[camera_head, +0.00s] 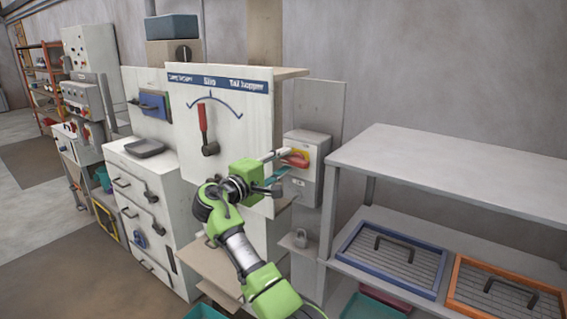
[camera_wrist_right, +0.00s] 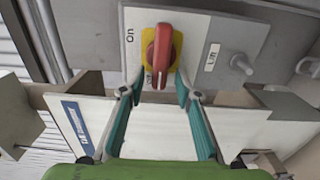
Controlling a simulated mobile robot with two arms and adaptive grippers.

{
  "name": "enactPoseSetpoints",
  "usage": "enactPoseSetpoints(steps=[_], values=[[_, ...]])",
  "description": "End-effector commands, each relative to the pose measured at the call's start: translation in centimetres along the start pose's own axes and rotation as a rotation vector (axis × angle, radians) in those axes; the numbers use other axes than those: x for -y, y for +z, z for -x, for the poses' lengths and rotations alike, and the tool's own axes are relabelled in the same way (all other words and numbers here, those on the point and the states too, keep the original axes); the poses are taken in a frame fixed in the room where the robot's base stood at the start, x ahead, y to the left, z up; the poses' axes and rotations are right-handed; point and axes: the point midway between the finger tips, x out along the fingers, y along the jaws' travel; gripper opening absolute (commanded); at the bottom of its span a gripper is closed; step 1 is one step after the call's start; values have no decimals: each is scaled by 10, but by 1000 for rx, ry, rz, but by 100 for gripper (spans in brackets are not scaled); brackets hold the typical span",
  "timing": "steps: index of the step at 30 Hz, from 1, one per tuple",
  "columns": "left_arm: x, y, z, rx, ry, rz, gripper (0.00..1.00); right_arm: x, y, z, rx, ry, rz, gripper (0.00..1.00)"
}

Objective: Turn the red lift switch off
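The red lift switch (camera_head: 296,158) is a red rotary handle on a yellow plate, on the front of a grey box (camera_head: 308,180) mounted on a grey panel. In the right wrist view the red handle (camera_wrist_right: 161,55) stands lengthwise in the picture, with "On" printed to its left and a "Lift" label to its right. My right gripper (camera_head: 281,160) is at the box in the head view. In the wrist view its two teal-padded fingers (camera_wrist_right: 160,88) are apart, one on each side of the handle's near end. Contact cannot be told. My left gripper is not in view.
A white board with a red lever (camera_head: 203,120) and a dial scale stands left of the switch box. A grey shelf table (camera_head: 450,170) with a blue-framed tray (camera_head: 390,258) and an orange-framed tray (camera_head: 458,285) is at right.

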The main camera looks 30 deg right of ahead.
Motion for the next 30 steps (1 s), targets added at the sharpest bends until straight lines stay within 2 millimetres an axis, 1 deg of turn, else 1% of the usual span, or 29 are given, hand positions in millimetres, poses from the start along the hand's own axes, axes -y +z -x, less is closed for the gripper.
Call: enactPoseSetpoints(steps=[5,12,15,18,21,30], values=[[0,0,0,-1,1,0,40,1,-1,30,-4,-2,0,31],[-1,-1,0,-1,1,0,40,2,0,81,-1,-3,2,31],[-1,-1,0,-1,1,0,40,2,0,96,-1,-3,1,31],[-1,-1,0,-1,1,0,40,1,1,107,1,-2,2,31],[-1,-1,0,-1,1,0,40,2,1,112,2,-3,2,31],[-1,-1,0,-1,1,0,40,2,1,114,2,-2,2,31]])
